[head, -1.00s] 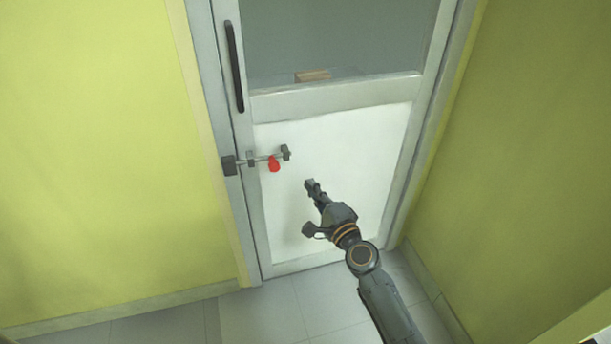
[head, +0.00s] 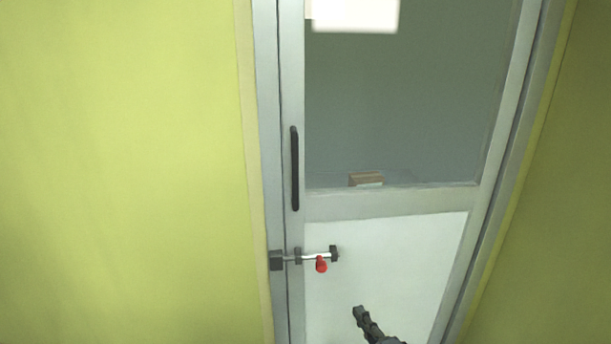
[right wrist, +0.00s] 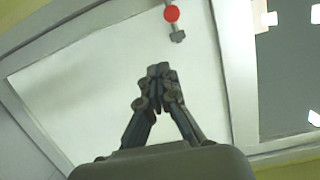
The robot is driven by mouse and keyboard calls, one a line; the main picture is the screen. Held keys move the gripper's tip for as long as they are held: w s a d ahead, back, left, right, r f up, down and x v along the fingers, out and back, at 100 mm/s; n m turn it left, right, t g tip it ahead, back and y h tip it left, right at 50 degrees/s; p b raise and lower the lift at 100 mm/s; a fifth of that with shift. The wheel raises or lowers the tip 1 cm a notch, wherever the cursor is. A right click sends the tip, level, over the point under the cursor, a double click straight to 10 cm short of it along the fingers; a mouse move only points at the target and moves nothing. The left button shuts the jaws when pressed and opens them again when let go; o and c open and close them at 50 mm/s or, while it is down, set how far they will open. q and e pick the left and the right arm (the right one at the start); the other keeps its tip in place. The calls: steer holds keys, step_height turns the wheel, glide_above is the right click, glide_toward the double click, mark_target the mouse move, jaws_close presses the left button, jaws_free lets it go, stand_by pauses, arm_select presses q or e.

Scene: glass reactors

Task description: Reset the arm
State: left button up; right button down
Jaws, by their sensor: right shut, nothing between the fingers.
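My right gripper (head: 360,314) shows at the bottom of the head view, in front of the white lower panel of a door (head: 390,262). It is shut and empty, and it is apart from the bolt latch (head: 313,257) with the red knob (head: 321,265). The latch lies up and to the left of the gripper in the head view. In the right wrist view the shut fingers (right wrist: 158,72) point toward the panel, and the red knob (right wrist: 171,14) is beyond them at the top. Most of the right arm is out of the head view. My left gripper is not in view.
The door has a dark vertical handle (head: 295,168) and a grey glass upper pane (head: 410,110). A small wooden block (head: 366,179) shows at the bottom of the pane. Yellow-green walls (head: 120,170) stand on both sides of the door.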

steer(key=s+a+f+n+g, duration=0.2)
steer(key=s+f+n+g, duration=0.2)
steer(key=s+f+n, duration=0.4)
steer(key=s+a+f+n+g, duration=0.2)
steer(key=s+f+n+g, duration=0.25)
steer(key=s+f, duration=0.35)
steer(key=s+d+f+n+g+h+p, duration=0.2)
steer(key=s+d+f+n+g+p, duration=0.15)
steer(key=s+f, duration=0.4)
steer(key=s+d+f+n+g+h+p, duration=0.25)
steer(key=s+d+f, duration=0.3)
steer(key=s, duration=0.35)
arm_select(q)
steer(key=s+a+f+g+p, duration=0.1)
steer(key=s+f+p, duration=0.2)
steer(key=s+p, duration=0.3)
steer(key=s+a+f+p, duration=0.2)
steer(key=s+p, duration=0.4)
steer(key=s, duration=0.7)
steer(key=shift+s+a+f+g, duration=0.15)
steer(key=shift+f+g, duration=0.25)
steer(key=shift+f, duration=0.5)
arm_select(e)
steer(key=s+d+f+g, duration=0.1)
steer(key=s+d+f, duration=0.1)
steer(key=s, duration=1.4)
steer(key=shift+s+f+m+g, duration=0.2)
steer(key=shift+f+m+g, duration=0.15)
steer(key=shift+f, duration=0.3)
